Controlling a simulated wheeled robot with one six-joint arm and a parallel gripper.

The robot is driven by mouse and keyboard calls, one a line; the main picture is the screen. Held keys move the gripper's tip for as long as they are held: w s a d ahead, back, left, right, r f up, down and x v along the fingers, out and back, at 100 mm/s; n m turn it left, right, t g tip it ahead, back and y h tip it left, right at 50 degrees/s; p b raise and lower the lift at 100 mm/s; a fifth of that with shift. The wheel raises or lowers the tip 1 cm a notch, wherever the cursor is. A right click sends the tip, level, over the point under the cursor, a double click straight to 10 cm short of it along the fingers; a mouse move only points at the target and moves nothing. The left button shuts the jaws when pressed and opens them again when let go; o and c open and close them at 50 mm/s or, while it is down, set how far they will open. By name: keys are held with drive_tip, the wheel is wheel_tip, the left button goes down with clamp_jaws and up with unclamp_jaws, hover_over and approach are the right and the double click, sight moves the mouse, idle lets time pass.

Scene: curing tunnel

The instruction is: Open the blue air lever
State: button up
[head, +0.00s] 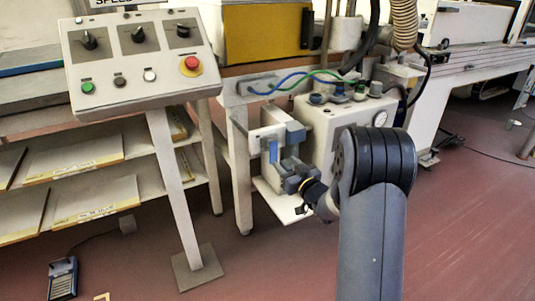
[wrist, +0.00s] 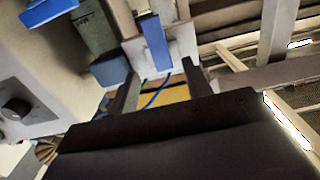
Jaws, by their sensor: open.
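The blue air lever (head: 271,157) is a narrow blue bar on the pale valve plate at the left end of the white air unit. In the wrist view the lever (wrist: 155,42) lies roughly lengthwise before a pale plate (wrist: 180,45). My gripper (head: 287,168) is beside the lever in the head view, partly hidden by my arm. In the wrist view my gripper (wrist: 160,68) is open, with one dark finger on each side of the lever's line. The lever appears just past the fingertips; I cannot tell whether they touch.
A grey-blue block (head: 295,132) sits close to the lever. The white unit (head: 335,130) with a gauge stands to the right. A control panel (head: 140,55) on a post (head: 172,190) and shelves (head: 85,160) are to the left. Red floor (head: 270,265) is clear in front.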

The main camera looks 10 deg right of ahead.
sight(275, 152)
drive_tip(key=b+x, duration=0.1)
drive_tip(key=x, duration=0.8)
drive_tip(key=shift+c, duration=0.4)
clamp_jaws()
